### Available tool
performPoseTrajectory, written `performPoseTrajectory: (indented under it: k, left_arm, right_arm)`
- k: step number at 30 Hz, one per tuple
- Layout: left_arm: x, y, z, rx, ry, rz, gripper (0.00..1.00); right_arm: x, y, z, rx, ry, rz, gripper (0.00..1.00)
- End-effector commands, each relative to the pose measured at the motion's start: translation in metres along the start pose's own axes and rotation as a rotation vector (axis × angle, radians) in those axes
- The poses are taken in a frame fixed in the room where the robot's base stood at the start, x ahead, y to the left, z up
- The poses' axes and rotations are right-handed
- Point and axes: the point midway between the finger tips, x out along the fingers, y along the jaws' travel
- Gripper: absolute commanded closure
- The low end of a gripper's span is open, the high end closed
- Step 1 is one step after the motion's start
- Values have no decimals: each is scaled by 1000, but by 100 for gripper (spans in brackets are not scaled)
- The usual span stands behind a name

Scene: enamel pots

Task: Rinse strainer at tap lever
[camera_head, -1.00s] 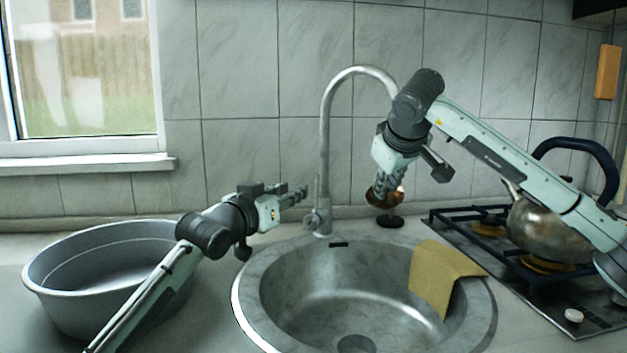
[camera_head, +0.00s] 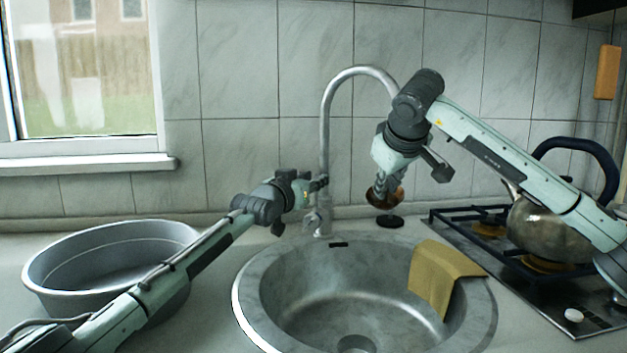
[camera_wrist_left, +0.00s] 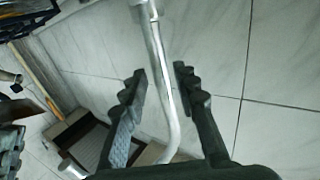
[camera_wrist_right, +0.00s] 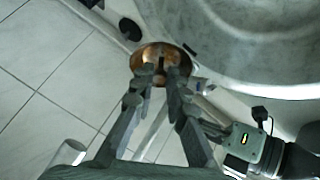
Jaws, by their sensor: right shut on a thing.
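The steel tap (camera_head: 325,130) stands behind the sink with a tall curved spout. Its small lever (camera_head: 312,216) is low on the left of the tap body. My left gripper (camera_head: 322,184) is just above the lever, beside the tap column. In the left wrist view my left gripper (camera_wrist_left: 160,80) is open, with the tap pipe (camera_wrist_left: 165,95) showing between its fingers; I cannot tell whether they touch. My right gripper (camera_wrist_right: 162,75) is shut on the copper-coloured strainer (camera_wrist_right: 148,54). The strainer (camera_head: 377,199) hangs behind the sink, right of the tap column; the fingers hide part of it.
The round sink (camera_head: 270,300) is empty, with a yellow cloth (camera_head: 437,275) over its right rim. A black plug (camera_head: 390,221) is just below the strainer. A grey basin (camera_head: 60,285) stands at left, under my left arm. A kettle (camera_head: 540,230) sits on the hob at right.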

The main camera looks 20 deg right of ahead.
Motion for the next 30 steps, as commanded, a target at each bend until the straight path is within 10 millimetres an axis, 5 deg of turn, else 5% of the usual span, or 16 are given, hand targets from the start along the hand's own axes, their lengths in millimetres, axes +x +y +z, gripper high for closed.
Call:
performPoseTrajectory:
  k: [7,14,30]
  left_arm:
    - [0,0,0,0,1,1,71]
    - [0,0,0,0,1,1,99]
    - [-5,1,4,-6,54,1,100]
  right_arm:
    - [0,0,0,0,0,0,100]
    - [0,0,0,0,0,0,100]
    - [0,0,0,0,0,0,100]
